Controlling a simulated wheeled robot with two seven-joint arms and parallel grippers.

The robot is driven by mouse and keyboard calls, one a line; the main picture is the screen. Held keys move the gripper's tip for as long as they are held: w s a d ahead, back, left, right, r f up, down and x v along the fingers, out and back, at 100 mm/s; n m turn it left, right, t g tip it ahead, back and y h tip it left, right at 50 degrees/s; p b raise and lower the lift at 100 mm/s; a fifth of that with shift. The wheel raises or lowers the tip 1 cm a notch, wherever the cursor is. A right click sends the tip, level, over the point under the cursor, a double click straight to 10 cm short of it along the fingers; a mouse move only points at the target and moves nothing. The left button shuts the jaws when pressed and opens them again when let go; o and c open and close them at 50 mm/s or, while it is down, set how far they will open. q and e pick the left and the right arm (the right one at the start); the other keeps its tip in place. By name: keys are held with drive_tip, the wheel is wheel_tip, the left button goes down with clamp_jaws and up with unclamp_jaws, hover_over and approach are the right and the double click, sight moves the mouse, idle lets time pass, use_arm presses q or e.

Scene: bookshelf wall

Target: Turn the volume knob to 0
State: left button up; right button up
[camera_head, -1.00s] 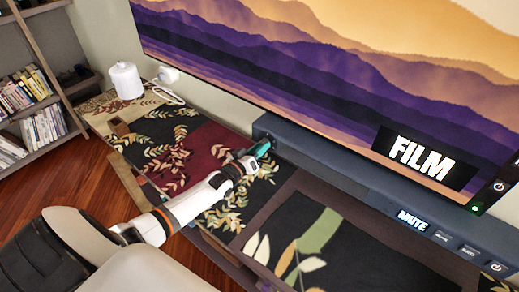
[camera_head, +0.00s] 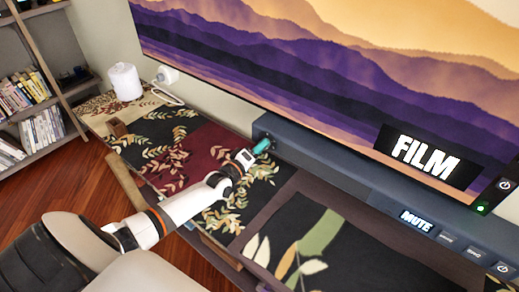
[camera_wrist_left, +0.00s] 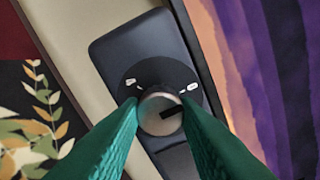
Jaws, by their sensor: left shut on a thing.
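The volume knob (camera_wrist_left: 161,115) is a round silver knob on a black dial at the left end of the dark soundbar (camera_head: 330,175). In the left wrist view its dark pointer line points right and slightly up, and small white labels sit at the dial's upper left and right. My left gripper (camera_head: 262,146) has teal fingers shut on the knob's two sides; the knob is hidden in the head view. The soundbar's display (camera_head: 416,220) reads MUTE. My right gripper is not in view.
A large screen (camera_head: 330,80) showing FILM stands behind the soundbar. The cabinet top (camera_head: 160,145) has a leafy patchwork pattern. A white jar (camera_head: 125,82) stands at its far left. A bookshelf (camera_head: 45,110) is at the left edge.

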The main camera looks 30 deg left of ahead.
use_arm(q)
drive_tip(key=shift+f, duration=0.15)
drive_tip(key=o, duration=1)
drive_tip(key=s, duration=0.8)
drive_tip(key=s+a, duration=0.1)
drive_tip(key=s, duration=0.3)
